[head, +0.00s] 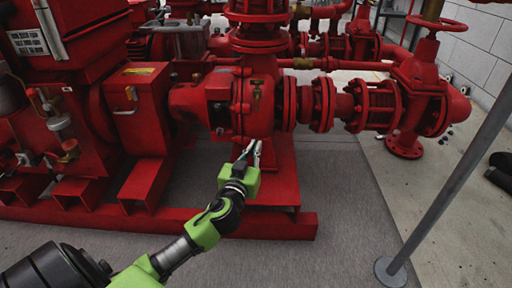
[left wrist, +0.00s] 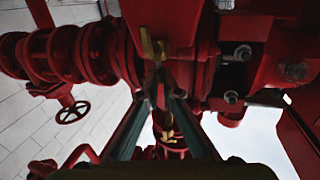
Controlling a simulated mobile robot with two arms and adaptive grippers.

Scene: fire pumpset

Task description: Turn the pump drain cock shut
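My left gripper (head: 250,150) reaches up from the lower left to the underside of the red pump casing (head: 225,105). In the left wrist view its two grey-green fingers (left wrist: 160,88) slope inward, with their tips near each other. A small brass fitting (left wrist: 150,45), which looks like the drain cock, sits right at these tips. I cannot tell whether the fingers touch or clasp it, and its lever position is unclear. In the head view the gripper is in front of that place and I cannot make out the cock. My right gripper is not in view.
The red base frame (head: 290,180) lies below the pump. A flanged pipe and valve (head: 375,108) run to the right. A grey post (head: 450,165) stands at the right. The floor (head: 335,235) in front is clear.

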